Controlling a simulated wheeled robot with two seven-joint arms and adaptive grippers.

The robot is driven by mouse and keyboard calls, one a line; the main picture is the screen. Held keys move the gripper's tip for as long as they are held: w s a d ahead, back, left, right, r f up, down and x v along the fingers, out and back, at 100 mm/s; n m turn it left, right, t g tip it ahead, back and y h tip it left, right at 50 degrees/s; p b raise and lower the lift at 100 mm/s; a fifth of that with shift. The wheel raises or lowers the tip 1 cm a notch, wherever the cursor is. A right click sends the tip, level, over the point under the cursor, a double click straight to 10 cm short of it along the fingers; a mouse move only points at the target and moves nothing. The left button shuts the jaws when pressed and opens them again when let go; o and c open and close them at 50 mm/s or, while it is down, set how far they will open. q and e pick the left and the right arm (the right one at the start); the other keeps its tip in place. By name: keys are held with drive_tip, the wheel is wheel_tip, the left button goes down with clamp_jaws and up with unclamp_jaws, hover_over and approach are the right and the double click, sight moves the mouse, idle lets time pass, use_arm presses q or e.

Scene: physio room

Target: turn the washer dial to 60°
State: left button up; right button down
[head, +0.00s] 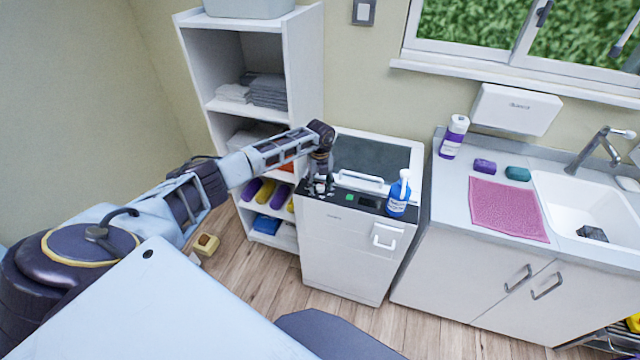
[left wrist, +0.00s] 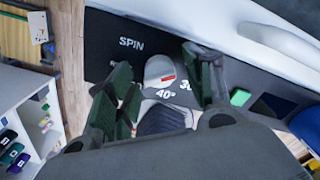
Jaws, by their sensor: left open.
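The washer (head: 340,245) is a white top-loading machine with a dark control strip along its front top edge. Its dial (left wrist: 158,67) shows in the left wrist view as a grey knob with a small red mark, near the printed labels "40°", a partly covered "30" and "SPIN". The 60° label is not visible. My left gripper (head: 319,186) points down over the left end of the control strip and hides the dial in the head view. In the left wrist view its fingers (left wrist: 163,88) are apart on either side of the dial; contact cannot be told. My right gripper is not in view.
A blue spray bottle (head: 399,194) stands on the washer's right front, near the green button (head: 349,197) and lid handle (head: 360,180). An open shelf (head: 305,80) stands close on the left. The sink counter (head: 455,215) is to the right.

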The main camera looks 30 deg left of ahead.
use_arm(q)
drive_tip(key=c, duration=1)
drive_tip(key=shift+c, duration=0.2)
